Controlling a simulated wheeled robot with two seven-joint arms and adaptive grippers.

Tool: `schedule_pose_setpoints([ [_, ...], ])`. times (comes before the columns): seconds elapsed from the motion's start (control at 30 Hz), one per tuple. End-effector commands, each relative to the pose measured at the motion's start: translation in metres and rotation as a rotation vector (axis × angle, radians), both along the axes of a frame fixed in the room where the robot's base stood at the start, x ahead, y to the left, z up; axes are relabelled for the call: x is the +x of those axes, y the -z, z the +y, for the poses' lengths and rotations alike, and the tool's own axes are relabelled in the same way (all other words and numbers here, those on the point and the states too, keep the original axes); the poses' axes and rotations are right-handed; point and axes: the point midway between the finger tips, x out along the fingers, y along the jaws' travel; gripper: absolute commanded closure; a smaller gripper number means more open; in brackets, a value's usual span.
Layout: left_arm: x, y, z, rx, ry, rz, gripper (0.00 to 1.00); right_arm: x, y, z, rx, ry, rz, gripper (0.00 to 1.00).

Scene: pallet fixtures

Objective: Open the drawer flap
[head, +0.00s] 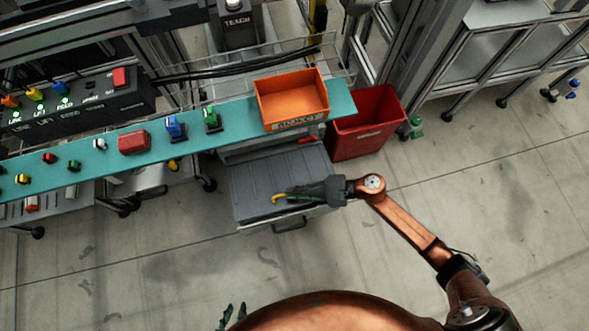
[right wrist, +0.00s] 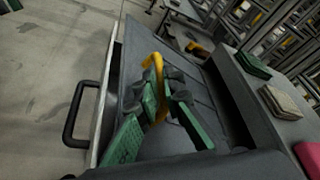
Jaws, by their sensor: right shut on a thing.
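The grey drawer (head: 262,177) sits under the teal shelf, with its grey flap panel facing up and looking flat. A black bar handle (head: 290,225) is on the drawer's front edge; it also shows in the right wrist view (right wrist: 72,115). A yellow hooked handle (head: 285,195) stands at the flap. My right gripper (head: 294,194) is over the flap, its green fingers shut around the yellow handle, whose curved top shows between them in the right wrist view (right wrist: 154,62). My left gripper (head: 234,314) is low at the bottom edge, its fingertips apart, away from the drawer.
An orange reject bin (head: 291,98) stands on the teal shelf (head: 100,157) above the drawer. A red bin (head: 365,125) is on the floor to its right. Several coloured buttons and blocks line the shelf. The floor in front of the drawer is clear.

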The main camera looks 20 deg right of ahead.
Motion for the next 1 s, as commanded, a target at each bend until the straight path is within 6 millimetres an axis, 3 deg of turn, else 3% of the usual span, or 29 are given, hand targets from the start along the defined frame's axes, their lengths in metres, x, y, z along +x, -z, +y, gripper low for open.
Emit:
schedule_pose_setpoints([
  [0.3, -0.002, -0.002, -0.001, 0.001, 0.005, 0.015, 0.74, 0.006, -0.009, -0.002, -0.002, 0.004, 0.022, 1.00],
  [0.47, 0.002, -0.018, -0.005, -0.013, -0.003, 0.042, 0.74, 0.015, -0.025, -0.003, -0.003, 0.004, 0.090, 1.00],
  [0.73, -0.001, -0.031, -0.009, -0.025, 0.001, 0.098, 0.74, 0.042, -0.059, -0.003, -0.005, 0.003, 0.286, 1.00],
  [1.0, -0.003, -0.020, -0.007, -0.019, 0.001, 0.085, 0.74, 0.072, -0.081, -0.003, -0.004, 0.006, 0.476, 1.00],
])
